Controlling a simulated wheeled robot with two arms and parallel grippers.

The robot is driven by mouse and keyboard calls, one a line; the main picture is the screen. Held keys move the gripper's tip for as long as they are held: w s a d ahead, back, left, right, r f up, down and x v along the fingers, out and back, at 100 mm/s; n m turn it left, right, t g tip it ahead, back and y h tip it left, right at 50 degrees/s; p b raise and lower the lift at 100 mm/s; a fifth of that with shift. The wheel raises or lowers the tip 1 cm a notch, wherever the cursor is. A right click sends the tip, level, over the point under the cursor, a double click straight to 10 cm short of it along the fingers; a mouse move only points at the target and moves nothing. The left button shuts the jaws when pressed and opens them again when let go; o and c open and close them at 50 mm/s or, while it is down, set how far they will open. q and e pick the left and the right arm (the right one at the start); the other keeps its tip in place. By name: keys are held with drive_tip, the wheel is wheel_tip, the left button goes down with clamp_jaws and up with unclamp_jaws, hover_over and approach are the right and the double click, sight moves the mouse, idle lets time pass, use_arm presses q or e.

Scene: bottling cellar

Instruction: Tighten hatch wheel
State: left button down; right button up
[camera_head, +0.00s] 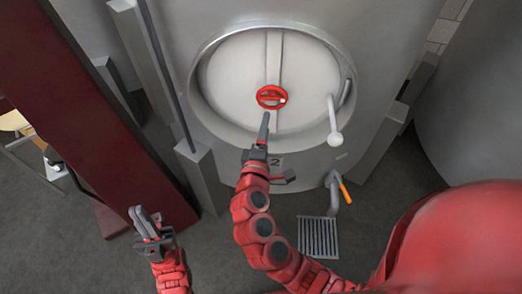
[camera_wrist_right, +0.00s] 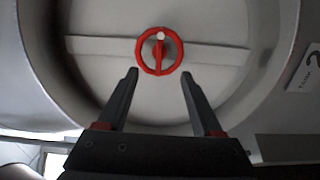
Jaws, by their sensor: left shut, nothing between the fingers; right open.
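The red hatch wheel (camera_head: 271,97) sits at the middle of the round grey hatch (camera_head: 225,80) on a steel tank. It also shows in the right wrist view (camera_wrist_right: 159,52), with a red bar across its ring and a pale spot on the bar's end. My right gripper (camera_head: 266,116) points at the wheel from just below in the head view. In the right wrist view the two dark fingers (camera_wrist_right: 158,75) are spread, with nothing between them, and the wheel appears just beyond their tips. My left gripper (camera_head: 147,218) is shut and empty, low at the left, far from the wheel.
A grey lever with a white knob (camera_head: 335,138) is at the hatch's right edge. A tap with an orange handle (camera_head: 344,190) sits below, over a floor grate (camera_head: 318,237). A dark red beam (camera_head: 95,110) stands at the left. A tank label (camera_wrist_right: 311,72) shows beside the hatch.

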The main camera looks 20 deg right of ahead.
drive_tip(key=b+v, duration=0.1)
drive_tip(key=v, duration=0.6)
drive_tip(key=shift+w, duration=0.1)
